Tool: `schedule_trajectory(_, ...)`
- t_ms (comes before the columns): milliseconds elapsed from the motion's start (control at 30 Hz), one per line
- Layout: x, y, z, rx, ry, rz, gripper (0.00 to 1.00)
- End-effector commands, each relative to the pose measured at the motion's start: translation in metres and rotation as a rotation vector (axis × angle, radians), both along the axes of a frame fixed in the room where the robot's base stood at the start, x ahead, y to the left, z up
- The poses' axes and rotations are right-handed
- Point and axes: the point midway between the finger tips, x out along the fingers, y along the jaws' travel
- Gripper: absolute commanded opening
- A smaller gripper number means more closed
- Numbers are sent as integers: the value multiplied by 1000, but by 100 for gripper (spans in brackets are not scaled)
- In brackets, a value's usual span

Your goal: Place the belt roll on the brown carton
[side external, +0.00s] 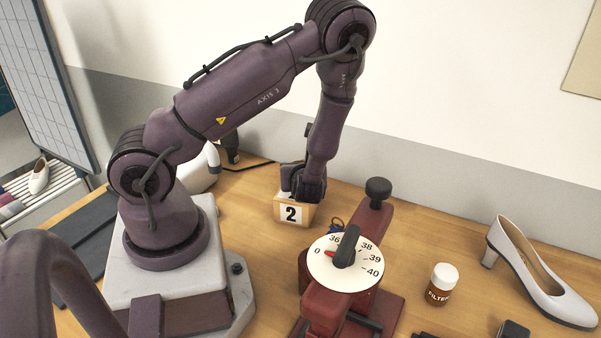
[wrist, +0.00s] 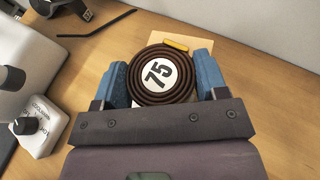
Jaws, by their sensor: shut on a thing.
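The belt roll (wrist: 137,90) is a dark brown coil with a white label reading 75 and a yellow-orange tab at its far edge. My gripper (wrist: 162,78) is shut on it, with one blue finger on each side. The brown carton (side external: 309,215) is a small tan box with a white label "2", standing on the table under my gripper (side external: 304,188) in the side view. In the wrist view the carton's tan top (wrist: 203,42) shows behind and below the roll. I cannot tell whether the roll touches it. The roll is not clearly visible in the side view.
A red device with a numbered dial (side external: 345,262) stands right of the carton. In the wrist view, a white machine (wrist: 25,65) and a knobbed white box (wrist: 38,127) stand left.

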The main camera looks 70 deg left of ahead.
Motion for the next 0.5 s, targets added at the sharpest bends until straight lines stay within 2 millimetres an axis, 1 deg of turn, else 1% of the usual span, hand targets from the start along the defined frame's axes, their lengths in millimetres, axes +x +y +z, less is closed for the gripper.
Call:
schedule_trajectory(33,0,0,-4,1,2,0,36)
schedule_trajectory(100,0,0,-7,1,0,1,36)
schedule_trajectory(467,0,0,-10,1,-1,0,36)
schedule_trajectory(500,0,0,-10,1,-1,0,71)
